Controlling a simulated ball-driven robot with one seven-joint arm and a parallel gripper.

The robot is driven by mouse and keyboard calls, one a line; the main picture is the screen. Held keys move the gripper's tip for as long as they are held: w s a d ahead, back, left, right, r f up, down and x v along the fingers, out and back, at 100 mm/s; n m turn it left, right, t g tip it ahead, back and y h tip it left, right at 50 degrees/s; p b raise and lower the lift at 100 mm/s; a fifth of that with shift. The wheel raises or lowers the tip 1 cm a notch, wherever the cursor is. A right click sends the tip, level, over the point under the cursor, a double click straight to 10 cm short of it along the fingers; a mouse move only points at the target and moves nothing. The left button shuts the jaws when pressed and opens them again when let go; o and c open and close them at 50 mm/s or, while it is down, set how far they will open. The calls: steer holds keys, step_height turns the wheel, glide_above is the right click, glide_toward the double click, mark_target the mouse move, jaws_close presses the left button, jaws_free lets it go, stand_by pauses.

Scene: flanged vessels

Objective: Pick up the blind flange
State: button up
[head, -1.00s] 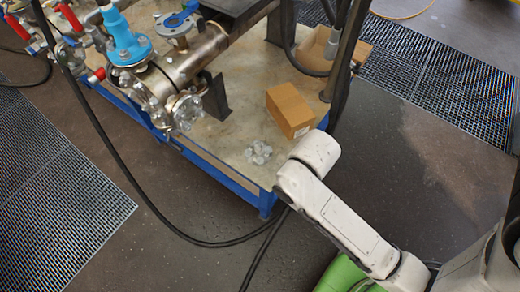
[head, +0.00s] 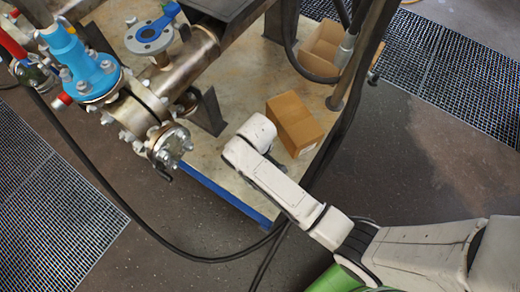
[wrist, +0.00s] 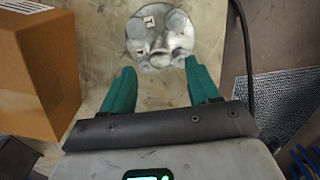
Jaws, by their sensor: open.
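A round, grey, lobed metal piece (wrist: 160,38), which looks like the blind flange, lies on the tan platform top (wrist: 95,25) in the wrist view. Small labels show on its face. My gripper (wrist: 159,68) is open, with its two teal fingers apart on either side of the piece's near edge. Nothing is held between them. How high the fingertips are above the platform is hard to tell. In the head view my arm hides the piece and the gripper. A bolted flange cover (head: 170,146) closes the near end of the metal vessel (head: 178,75).
A closed cardboard box (head: 295,122) stands right beside my arm; it also shows at the wrist view's left (wrist: 35,70). An open carton (head: 327,45) is behind. A black cable (wrist: 243,50) runs at the right. The vessel's blue valve (head: 80,62) is at upper left.

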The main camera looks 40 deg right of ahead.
steer(key=shift+s+f, duration=0.15)
steer(key=shift+f, duration=1.35)
steer(key=shift+s+f, duration=0.1)
steer(key=shift+f, duration=1.4)
jaws_close()
steer(key=shift+w+r, duration=0.1)
